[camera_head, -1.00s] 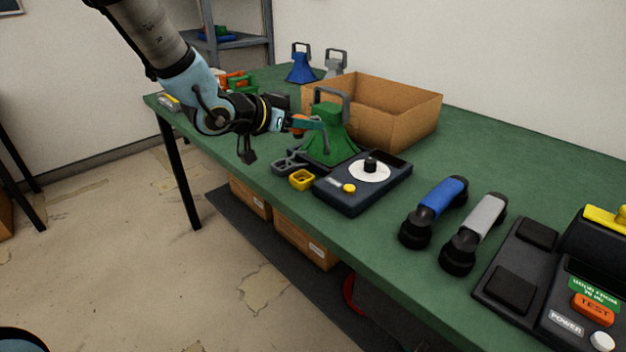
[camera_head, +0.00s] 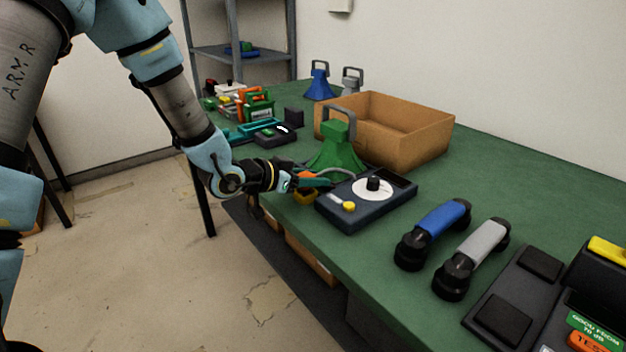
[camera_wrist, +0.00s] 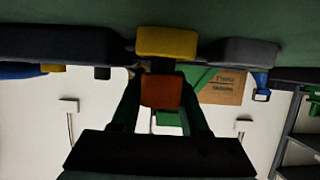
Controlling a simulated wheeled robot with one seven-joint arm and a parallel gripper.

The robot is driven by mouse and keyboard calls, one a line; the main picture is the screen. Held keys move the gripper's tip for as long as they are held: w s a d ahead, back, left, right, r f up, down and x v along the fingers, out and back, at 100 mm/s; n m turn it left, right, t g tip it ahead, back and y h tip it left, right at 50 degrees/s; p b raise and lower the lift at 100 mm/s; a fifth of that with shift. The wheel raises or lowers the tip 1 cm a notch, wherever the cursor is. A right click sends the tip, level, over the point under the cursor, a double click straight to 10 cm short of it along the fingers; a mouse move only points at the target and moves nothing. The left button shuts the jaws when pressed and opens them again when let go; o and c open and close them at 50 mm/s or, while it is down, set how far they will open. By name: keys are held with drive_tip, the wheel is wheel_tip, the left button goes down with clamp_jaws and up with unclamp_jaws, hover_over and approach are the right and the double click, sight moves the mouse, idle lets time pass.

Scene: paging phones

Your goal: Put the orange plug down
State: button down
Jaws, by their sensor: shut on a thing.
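The orange plug (camera_wrist: 161,91) is between the two fingers of my gripper (camera_wrist: 160,80) in the wrist view. In the head view the orange plug (camera_head: 306,175) shows small at the tip of my gripper (camera_head: 311,179), which is shut on it near the table's front edge. A yellow block (camera_wrist: 167,42) lies just beyond the plug in the wrist view. In the head view the yellow block (camera_head: 304,197) is partly hidden under the gripper. I cannot tell whether plug and yellow block touch.
The dark dial box (camera_head: 346,211) is right of my gripper. The green horn (camera_head: 333,150) stands just behind it, before the open cardboard box (camera_head: 422,140). Blue (camera_head: 432,228) and grey (camera_head: 474,254) handsets lie to the right. The green table (camera_head: 540,200) has bare room behind them.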

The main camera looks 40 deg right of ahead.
drive_tip(key=shift+f, duration=0.3)
drive_tip(key=shift+f, duration=0.3)
drive_tip(key=shift+c, duration=2.1)
unclamp_jaws()
drive_tip(key=shift+r, duration=0.1)
drive_tip(key=shift+r, duration=0.3)
drive_tip(key=v, duration=1.2)
drive_tip(key=shift+b, duration=0.4)
drive_tip(key=shift+a+f, duration=0.1)
drive_tip(key=shift+f, duration=0.05)
